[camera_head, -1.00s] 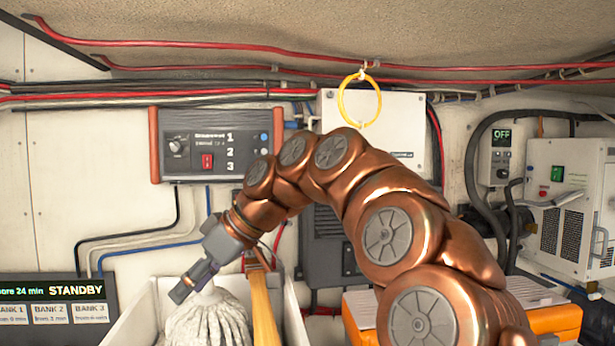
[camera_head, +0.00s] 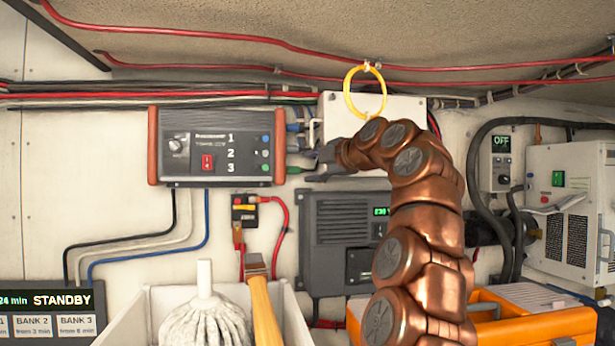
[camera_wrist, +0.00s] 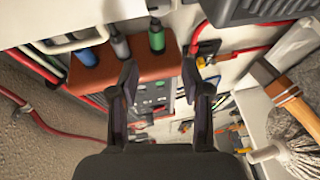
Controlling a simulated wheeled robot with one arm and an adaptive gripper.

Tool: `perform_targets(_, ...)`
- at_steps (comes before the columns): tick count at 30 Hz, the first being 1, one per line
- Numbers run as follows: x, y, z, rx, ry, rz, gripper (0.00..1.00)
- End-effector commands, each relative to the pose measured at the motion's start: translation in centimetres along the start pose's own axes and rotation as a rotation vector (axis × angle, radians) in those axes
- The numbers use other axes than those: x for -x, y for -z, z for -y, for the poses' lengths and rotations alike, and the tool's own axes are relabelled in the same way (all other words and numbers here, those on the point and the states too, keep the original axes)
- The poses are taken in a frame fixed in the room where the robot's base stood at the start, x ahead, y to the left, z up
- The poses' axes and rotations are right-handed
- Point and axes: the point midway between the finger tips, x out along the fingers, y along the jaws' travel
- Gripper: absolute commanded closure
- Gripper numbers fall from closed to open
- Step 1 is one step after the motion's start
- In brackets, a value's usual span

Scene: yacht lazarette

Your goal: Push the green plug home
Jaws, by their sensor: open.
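The green plug (camera_head: 294,170) is the lowest of a row of plugs on the right end of the control box (camera_head: 218,146), beside the number 3. In the wrist view the green plug (camera_wrist: 156,38) stands at the brown end panel, next to a grey plug (camera_wrist: 118,46) and a blue plug (camera_wrist: 87,56). I cannot tell how deep it sits. My gripper (camera_head: 312,168) is open, just right of the green plug. In the wrist view my gripper (camera_wrist: 158,65) has its fingertips apart, with the green plug just above the gap between them; no grip shows.
A yellow ring (camera_head: 364,92) hangs above my arm. A white bin (camera_head: 150,320) with a mop (camera_head: 205,318) and a wooden handle (camera_head: 264,308) stands below. A grey unit (camera_head: 335,240) and an orange case (camera_head: 535,325) are lower right. Red cables run along the top.

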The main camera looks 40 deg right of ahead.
Motion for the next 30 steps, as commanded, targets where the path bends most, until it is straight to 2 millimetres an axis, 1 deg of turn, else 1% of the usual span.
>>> perform_targets(5,-0.3,-0.3,-0.4,0.031,-0.014,0.010,0.52)
perform_targets(8,-1.0,-0.3,-0.4,0.030,-0.012,0.008,0.52)
perform_targets(11,-2.1,-0.3,-0.5,0.029,-0.011,0.008,0.52)
perform_targets(18,-5.5,-0.3,-0.6,0.027,-0.008,0.008,0.52)
perform_targets(22,-7.1,-0.4,-0.6,0.026,-0.011,0.009,0.52)
perform_targets(25,-7.7,-0.5,-0.5,0.026,-0.013,0.009,0.52)
perform_targets(30,-7.7,-0.5,-0.4,0.027,-0.014,0.009,0.52)
